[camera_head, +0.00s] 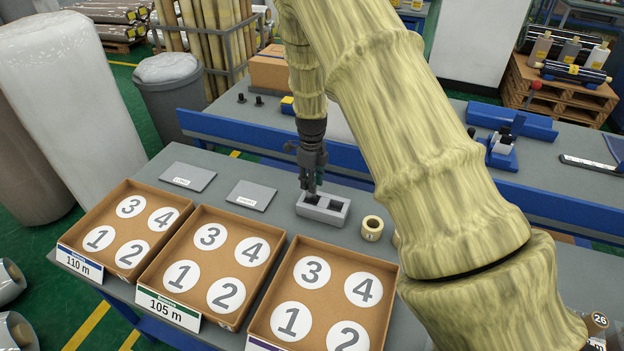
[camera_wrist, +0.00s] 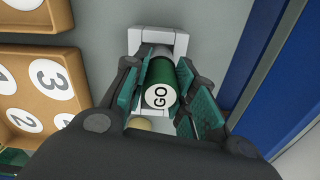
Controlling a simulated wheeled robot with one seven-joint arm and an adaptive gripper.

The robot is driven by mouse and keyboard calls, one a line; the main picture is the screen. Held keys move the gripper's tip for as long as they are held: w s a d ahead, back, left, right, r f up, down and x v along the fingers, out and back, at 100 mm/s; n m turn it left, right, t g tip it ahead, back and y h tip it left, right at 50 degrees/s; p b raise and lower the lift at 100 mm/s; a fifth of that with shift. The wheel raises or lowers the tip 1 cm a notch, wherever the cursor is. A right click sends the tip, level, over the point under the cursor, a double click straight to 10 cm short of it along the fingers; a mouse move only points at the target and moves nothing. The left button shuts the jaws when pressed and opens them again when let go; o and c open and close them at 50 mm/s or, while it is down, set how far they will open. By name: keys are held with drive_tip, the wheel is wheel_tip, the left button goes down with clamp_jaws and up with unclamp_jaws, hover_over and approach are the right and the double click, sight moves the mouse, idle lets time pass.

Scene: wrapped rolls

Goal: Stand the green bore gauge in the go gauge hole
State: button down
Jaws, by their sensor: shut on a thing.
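The green bore gauge (camera_wrist: 160,84) is between my fingers in the wrist view, its end marked GO facing the camera. My gripper (camera_head: 311,186) is shut on it; it also shows in the wrist view (camera_wrist: 158,90). The grey gauge block (camera_head: 324,213) stands on the table under my gripper, with two dark square openings. My gripper is over its left opening. The block also shows at the gauge's far end in the wrist view (camera_wrist: 180,46). I cannot tell whether the gauge's tip is inside the hole. In the head view my fingers mostly hide the gauge.
A cream ring-shaped roll (camera_head: 372,228) stands just right of the block. Numbered cardboard trays (camera_head: 205,245) line the table's front. Two labelled grey plates (camera_head: 251,195) lie to the left. A blue rail (camera_head: 240,138) runs behind.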

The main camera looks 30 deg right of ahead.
sight(313, 199)
drive_tip(key=shift+s+f, duration=0.2)
drive_tip(key=shift+f, duration=0.2)
drive_tip(key=shift+s, duration=0.25)
drive_tip(key=shift+s+f+b, duration=0.15)
drive_tip(key=shift+f+b, duration=0.05)
drive_tip(key=shift+b, duration=0.1)
drive_tip(key=shift+w+f, duration=0.2)
drive_tip(key=shift+f, duration=0.4)
drive_tip(key=shift+w+f, duration=0.15)
drive_tip(key=shift+f, duration=0.4)
drive_tip(key=shift+s, duration=0.2)
drive_tip(key=shift+f+b, duration=0.3)
drive_tip(key=shift+f, duration=0.1)
drive_tip(key=c, duration=1.1)
unclamp_jaws()
